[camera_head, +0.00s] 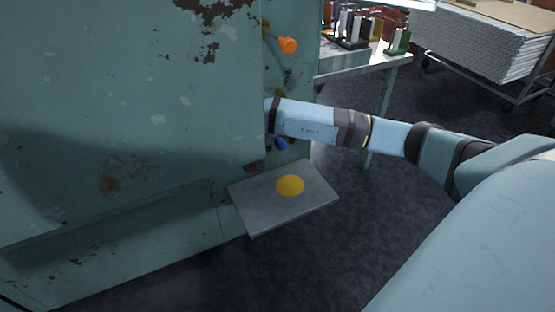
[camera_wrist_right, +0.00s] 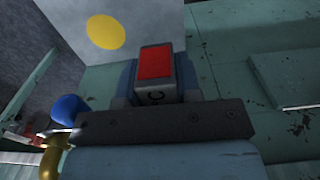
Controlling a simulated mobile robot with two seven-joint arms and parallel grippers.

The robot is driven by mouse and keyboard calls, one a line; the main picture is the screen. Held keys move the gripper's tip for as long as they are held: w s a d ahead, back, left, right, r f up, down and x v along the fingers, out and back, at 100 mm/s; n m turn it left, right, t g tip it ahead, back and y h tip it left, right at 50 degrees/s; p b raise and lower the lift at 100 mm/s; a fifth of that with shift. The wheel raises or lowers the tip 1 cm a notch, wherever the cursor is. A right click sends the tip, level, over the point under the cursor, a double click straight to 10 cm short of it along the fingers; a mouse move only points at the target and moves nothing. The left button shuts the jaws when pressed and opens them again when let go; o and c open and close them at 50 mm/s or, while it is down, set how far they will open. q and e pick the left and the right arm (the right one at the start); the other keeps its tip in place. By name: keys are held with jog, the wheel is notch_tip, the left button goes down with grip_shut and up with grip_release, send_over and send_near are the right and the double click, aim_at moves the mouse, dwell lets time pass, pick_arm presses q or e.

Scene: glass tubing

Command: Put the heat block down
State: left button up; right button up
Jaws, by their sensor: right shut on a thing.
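The heat block (camera_wrist_right: 155,62) is a small grey block with a red face and a dark mark on its near side, seen in the right wrist view. My right gripper (camera_wrist_right: 157,82) is shut on it, with a finger on each side. In the head view, the gripper is mostly hidden behind my wrist, and a small red patch (camera_head: 250,168), apparently the block, shows beside the machine. A grey shelf plate (camera_head: 258,212) with a yellow disc (camera_head: 290,185) juts from the machine close by. I cannot tell whether the block touches the plate. My left gripper is out of view.
The worn green machine (camera_head: 130,120) fills the left. An orange knob (camera_head: 288,46) and a blue knob (camera_head: 282,144) stick out near my right arm. A bench (camera_head: 365,65) with several small items stands behind. Dark floor (camera_head: 330,245) lies open in front of the plate.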

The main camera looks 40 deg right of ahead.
jog(key=shift+w+f, duration=0.1)
jog(key=shift+f, duration=0.4)
notch_tip(320, 180, down, 8)
jog(key=b, duration=0.6)
send_over(257, 215)
notch_tip(257, 215, down, 7)
jog(key=shift+r, duration=0.15)
notch_tip(257, 215, down, 4)
jog(key=shift+f+b, duration=0.25)
jog(key=shift+b, duration=0.4)
jog(key=shift+f, duration=0.1)
jog(key=shift+f+b, duration=0.35)
jog(key=shift+f, duration=0.15)
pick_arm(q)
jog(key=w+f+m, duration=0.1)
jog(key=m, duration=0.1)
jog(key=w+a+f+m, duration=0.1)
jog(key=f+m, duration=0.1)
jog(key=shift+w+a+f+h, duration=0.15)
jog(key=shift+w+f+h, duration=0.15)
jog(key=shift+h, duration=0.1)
pick_arm(e)
jog(key=o, duration=1)
jog(key=shift+o, duration=0.2)
